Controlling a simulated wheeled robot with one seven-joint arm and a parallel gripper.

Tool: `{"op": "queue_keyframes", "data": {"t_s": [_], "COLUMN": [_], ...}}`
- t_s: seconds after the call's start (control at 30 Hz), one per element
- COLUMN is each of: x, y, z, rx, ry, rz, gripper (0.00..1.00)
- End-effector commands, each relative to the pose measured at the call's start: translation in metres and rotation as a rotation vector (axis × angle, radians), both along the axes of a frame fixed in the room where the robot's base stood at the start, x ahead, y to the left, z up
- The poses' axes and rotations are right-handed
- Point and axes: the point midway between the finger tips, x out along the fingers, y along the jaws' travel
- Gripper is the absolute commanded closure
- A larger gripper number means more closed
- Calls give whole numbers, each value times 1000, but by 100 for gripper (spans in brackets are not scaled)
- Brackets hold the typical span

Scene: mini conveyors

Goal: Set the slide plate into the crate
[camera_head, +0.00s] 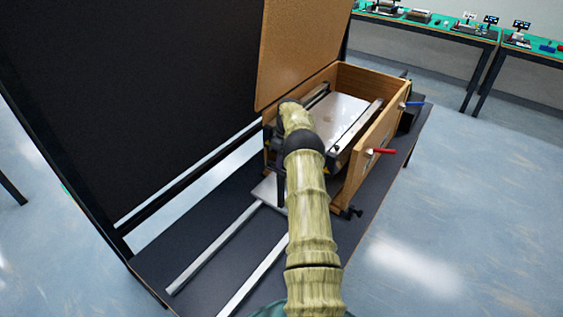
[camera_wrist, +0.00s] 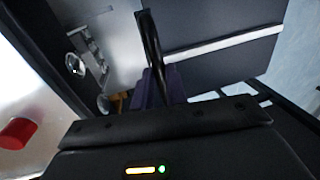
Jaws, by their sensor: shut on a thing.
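The wooden crate (camera_head: 376,137) stands open on a dark table, its tall brown lid (camera_head: 300,45) raised. A pale, flat metal plate, which looks like the slide plate (camera_head: 340,112), lies within the crate's walls. Whether it rests on the floor of the crate cannot be told. My arm reaches over the crate's near left corner and hides part of it; my gripper is mostly hidden in the head view. In the wrist view my gripper (camera_wrist: 155,88) has dark purple fingers shut on a thin dark bar (camera_wrist: 151,42), which looks like part of the slide plate.
Two metal rails (camera_head: 215,248) run from a small pale plate (camera_head: 267,190) at the crate's near end along the table. A large black panel (camera_head: 130,90) stands left.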

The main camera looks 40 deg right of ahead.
Motion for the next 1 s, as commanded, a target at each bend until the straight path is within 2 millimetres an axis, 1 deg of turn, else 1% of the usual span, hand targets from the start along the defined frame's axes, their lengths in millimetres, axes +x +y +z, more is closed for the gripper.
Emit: {"op": "queue_keyframes", "data": {"t_s": [0.03,0.07,0.1,0.17,0.43,0.57,0.67,0.9,1.0], "x": [1,1,1,1,1,2,2,5,6], "y": [-1,-1,-1,-1,0,-1,-3,-9,-11], "z": [2,2,2,2,1,5,14,50,60], "rx": [-4,-4,-4,-3,-1,-2,-3,-4,-3], "ry": [-7,-7,-7,-6,-2,-4,-5,-7,-5], "rz": [-1,-1,-1,-1,0,-1,-1,0,0], "gripper": [100,84,76,64,64,64,64,64,64]}}
